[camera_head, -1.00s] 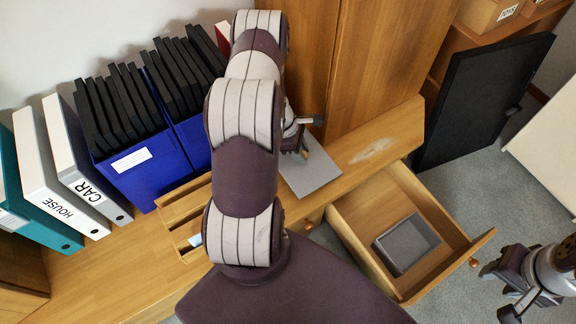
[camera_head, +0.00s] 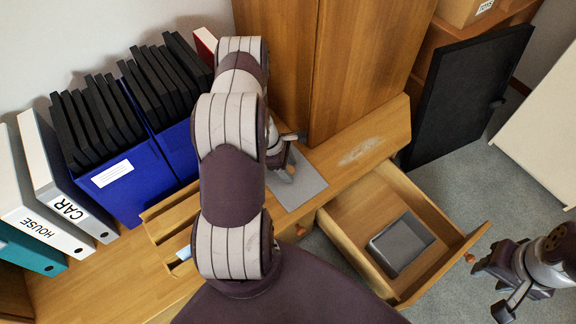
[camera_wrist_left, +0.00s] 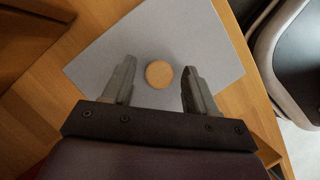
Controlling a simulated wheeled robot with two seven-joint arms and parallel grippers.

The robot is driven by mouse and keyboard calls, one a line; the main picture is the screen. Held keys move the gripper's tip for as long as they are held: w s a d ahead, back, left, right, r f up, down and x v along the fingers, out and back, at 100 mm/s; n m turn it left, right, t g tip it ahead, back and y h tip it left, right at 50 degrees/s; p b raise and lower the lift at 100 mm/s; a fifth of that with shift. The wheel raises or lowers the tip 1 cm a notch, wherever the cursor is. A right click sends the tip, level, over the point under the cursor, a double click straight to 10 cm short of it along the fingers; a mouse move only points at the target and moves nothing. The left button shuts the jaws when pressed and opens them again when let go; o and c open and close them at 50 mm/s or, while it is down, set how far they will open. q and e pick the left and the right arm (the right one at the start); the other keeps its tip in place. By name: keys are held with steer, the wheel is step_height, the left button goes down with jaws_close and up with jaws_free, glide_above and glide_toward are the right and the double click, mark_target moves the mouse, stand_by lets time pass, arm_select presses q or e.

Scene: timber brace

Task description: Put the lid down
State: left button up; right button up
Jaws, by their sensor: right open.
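The lid (camera_head: 308,187) is a flat grey square plate with a round wooden knob. It lies flat on the desk top in front of the wooden cabinet, partly hidden by my left arm in the head view. In the left wrist view the lid (camera_wrist_left: 205,45) shows its knob (camera_wrist_left: 159,74) between the fingertips of my left gripper (camera_wrist_left: 158,88), with a gap on each side. The left gripper is open and holds nothing. My right gripper (camera_head: 492,288) is open and empty at the lower right, away from the desk.
An open grey box (camera_head: 402,244) sits in the pulled-out drawer (camera_head: 350,205). Binders (camera_head: 45,215) and blue file boxes (camera_head: 128,185) stand along the left of the desk. The cabinet (camera_head: 365,60) rises behind the lid. A black door panel (camera_head: 465,95) stands at right.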

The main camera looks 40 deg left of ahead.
arm_select(q)
steer(key=p+v, duration=0.5)
steer(key=v, duration=0.7)
steer(key=w+d+r+m+g+y, duration=0.1)
steer(key=d+r+m+g, duration=0.1)
steer(key=d+r+m, duration=0.9)
steer(key=s+d+r+m+t+y, duration=0.1)
steer(key=s+d+r+m+y, duration=0.1)
steer(key=s+d+r+m, duration=0.5)
step_height(320, 180, up, 3)
steer(key=d+m, duration=0.2)
steer(key=m, duration=0.4)
steer(key=shift+s+r+y, duration=0.25)
steer(key=shift+s+y, duration=0.05)
steer(key=shift+y, duration=0.1)
